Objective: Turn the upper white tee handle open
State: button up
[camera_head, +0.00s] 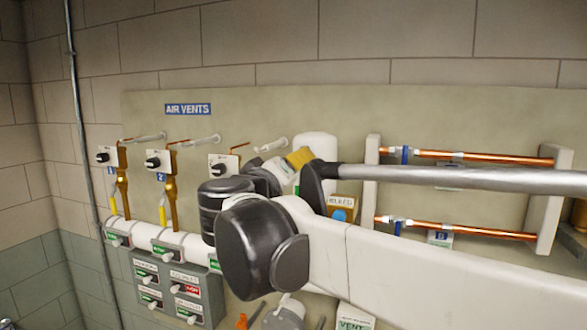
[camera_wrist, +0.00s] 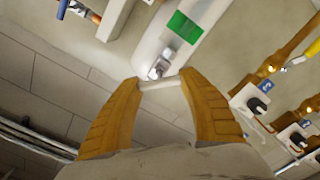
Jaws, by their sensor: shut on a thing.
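My gripper (camera_wrist: 163,82) shows its two yellow ridged fingers in the wrist view, with the tips on either side of a short white bar, the tee handle (camera_wrist: 160,83). The gripper is shut on this handle. A metal stem joins the handle to a rounded white body (camera_wrist: 185,35) with a green label. In the head view, the yellow fingers of my gripper (camera_head: 299,157) are at the lower left of the rounded white body (camera_head: 318,146). The handle itself is hidden there behind the fingers and wrist.
Copper pipes (camera_head: 488,156) run along the right of the wall panel. Several black-knobbed valves (camera_head: 153,162) sit at the left, under the AIR VENTS sign (camera_head: 188,109). A labelled switch box (camera_head: 170,283) is at lower left.

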jog(key=n, duration=0.4)
jog(key=shift+n, duration=0.3)
jog(key=n, duration=0.4)
jog(key=shift+f+b, duration=0.1)
jog(key=shift+b, duration=0.2)
jog(key=shift+n, duration=0.3)
jog(key=o, duration=1.2)
jog(key=v, duration=1.2)
